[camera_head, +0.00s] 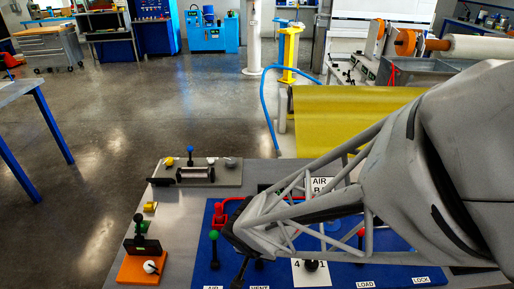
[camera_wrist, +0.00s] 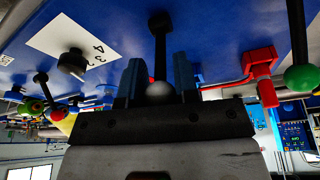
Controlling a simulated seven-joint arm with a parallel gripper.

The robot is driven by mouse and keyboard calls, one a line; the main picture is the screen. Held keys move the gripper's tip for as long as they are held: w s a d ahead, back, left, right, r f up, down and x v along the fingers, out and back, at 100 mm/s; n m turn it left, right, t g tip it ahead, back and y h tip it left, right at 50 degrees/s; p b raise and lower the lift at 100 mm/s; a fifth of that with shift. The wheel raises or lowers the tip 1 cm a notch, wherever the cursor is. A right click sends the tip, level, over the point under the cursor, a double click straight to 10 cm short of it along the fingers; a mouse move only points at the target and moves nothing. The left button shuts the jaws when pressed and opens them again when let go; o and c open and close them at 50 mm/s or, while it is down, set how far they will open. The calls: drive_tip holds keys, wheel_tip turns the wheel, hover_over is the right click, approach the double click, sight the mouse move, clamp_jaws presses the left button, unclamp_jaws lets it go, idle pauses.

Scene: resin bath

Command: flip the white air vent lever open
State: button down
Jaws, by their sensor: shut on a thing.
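The white-knobbed vent lever (camera_wrist: 158,92) shows in the wrist view, a white ball on a dark stem that runs to a black base. My gripper (camera_wrist: 158,82) has its two blue fingers on either side of the stem, close to the ball, and is shut on it. In the head view my gripper (camera_head: 232,238) is low over the blue panel (camera_head: 350,272), near the VENT label (camera_head: 260,287). The white ball is hidden there behind my gripper, so the lever's exact tilt is hard to tell.
A green-knobbed lever (camera_head: 214,236) stands close left of my gripper, with a red valve fitting (camera_head: 220,213) behind it. A numbered dial card (camera_head: 310,271) lies to the right, near the LOAD label (camera_head: 365,284).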

drive_tip(key=shift+s+f+t, duration=0.2)
drive_tip(key=shift+s+t, duration=0.8)
drive_tip(key=shift+t, duration=0.6)
drive_tip(key=shift+s+f+t, duration=0.2)
drive_tip(key=shift+s+t, duration=0.2)
drive_tip(key=shift+t, duration=0.35)
drive_tip(key=shift+s+f+t, duration=0.2)
drive_tip(key=shift+s+t, duration=0.15)
drive_tip(key=shift+t, duration=0.4)
drive_tip(key=c, duration=0.9)
unclamp_jaws()
drive_tip(key=shift+o, duration=0.2)
drive_tip(key=shift+s+r, duration=0.1)
drive_tip(key=shift+r, duration=0.05)
drive_tip(key=v, duration=0.7)
drive_tip(key=shift+r, duration=0.2)
drive_tip(key=shift+s, duration=0.15)
